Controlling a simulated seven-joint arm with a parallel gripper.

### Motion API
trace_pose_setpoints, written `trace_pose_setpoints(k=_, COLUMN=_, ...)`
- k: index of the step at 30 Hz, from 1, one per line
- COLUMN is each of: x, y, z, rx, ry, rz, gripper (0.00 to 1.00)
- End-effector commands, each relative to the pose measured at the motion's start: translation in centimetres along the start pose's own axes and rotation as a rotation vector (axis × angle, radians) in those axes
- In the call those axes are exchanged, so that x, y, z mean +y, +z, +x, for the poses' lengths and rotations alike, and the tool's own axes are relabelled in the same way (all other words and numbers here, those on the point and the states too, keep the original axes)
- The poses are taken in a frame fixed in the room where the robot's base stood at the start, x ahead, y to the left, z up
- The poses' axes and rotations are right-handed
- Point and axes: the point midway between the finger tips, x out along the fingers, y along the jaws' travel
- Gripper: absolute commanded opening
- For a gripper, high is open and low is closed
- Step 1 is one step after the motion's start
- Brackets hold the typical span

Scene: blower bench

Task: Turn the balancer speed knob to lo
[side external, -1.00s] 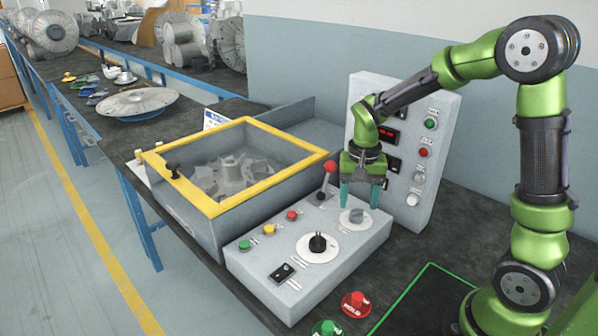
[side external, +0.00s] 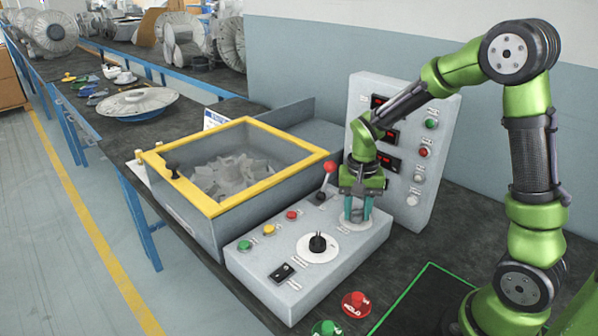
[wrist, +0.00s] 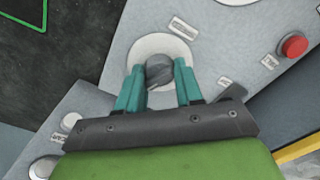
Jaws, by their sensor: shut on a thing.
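A grey knob (wrist: 158,70) on a pale round dial (wrist: 176,45) sits on the sloped control panel (side external: 262,254). My gripper (side external: 357,217) is down over this dial in the side view, and its teal fingers hide most of the knob there. In the wrist view my gripper (wrist: 159,85) has one finger on each side of the knob, and it is shut on the knob. A second, black knob (side external: 317,242) stands on a larger white dial, apart from my gripper. The labels are too small to read.
A lever with a red ball (side external: 329,167) stands just left of my gripper. Red (side external: 292,215), yellow (side external: 268,229) and green (side external: 244,245) buttons line the panel. An upright panel (side external: 433,105) stands close behind. A yellow-framed box (side external: 212,208) is to the left.

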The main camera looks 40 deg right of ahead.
Motion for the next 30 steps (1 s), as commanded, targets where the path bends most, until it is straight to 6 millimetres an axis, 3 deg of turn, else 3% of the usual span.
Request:
trace_pose_setpoints(k=11, x=0.0, y=-0.03, z=-0.06, rx=0.001, ry=0.0, rz=-0.091, gripper=0.05)
trace_pose_setpoints(k=30, x=0.02, y=-0.07, z=-0.1, rx=0.001, ry=-0.001, rz=-0.623, gripper=0.05)
